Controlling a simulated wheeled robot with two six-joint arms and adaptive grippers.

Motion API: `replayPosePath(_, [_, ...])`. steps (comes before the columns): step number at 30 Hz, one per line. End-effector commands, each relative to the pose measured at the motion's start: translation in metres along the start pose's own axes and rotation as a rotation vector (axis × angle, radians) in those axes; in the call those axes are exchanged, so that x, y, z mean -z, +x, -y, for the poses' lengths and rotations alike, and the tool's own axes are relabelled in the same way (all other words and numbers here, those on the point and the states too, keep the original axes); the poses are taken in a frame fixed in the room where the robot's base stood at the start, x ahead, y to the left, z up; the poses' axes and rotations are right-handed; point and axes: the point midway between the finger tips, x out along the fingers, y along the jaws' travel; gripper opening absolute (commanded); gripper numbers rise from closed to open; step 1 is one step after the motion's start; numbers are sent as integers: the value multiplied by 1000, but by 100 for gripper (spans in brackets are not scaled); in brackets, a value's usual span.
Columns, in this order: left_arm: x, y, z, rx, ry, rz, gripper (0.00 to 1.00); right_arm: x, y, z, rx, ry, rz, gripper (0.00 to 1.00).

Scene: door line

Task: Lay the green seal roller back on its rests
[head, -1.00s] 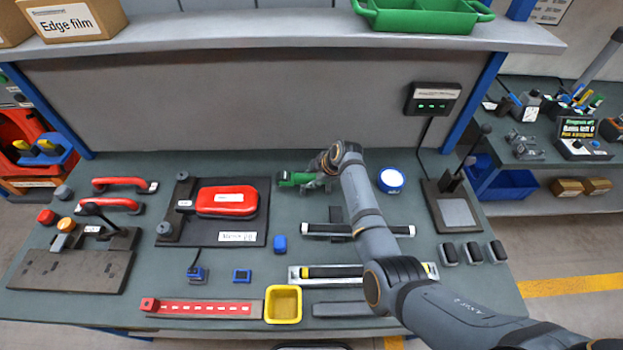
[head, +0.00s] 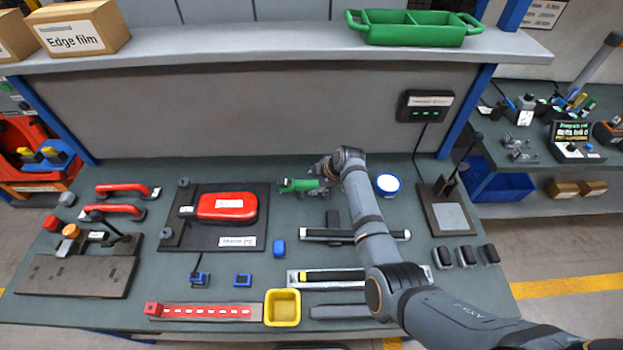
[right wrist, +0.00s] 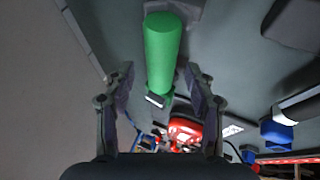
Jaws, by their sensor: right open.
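The green seal roller (head: 299,185) lies near the back of the bench, just left of my right gripper (head: 322,178) in the head view. In the right wrist view, the green roller (right wrist: 162,52) extends forward from between the two spread fingers of my right gripper (right wrist: 159,82). Both fingers stand apart from it, with gaps on either side. My left gripper is not in view.
A red sealer-like tool (head: 228,206) lies on a dark board to the left. A white-and-blue round roll (head: 387,185) stands right of my arm. A black-and-silver bar (head: 322,235) lies in front. A yellow bin (head: 282,307) sits at the front edge.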

Motion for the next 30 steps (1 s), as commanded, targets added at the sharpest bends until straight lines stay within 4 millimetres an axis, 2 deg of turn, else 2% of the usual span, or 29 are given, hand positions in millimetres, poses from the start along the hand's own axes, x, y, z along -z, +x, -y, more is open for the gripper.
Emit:
replayPosePath(1, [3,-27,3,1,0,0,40,7,-22,-8,0,0,0,55])
replayPosePath(3, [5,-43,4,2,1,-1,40,9,-35,-11,0,1,1,55])
replayPosePath(10, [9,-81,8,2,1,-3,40,9,-64,-10,1,1,1,55])
replayPosePath(11, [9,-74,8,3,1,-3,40,7,-64,-9,-1,1,1,55])
replayPosePath(18, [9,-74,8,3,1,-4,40,6,-80,-8,1,1,1,55])
replayPosePath(30, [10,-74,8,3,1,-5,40,6,-80,-8,1,1,1,55])
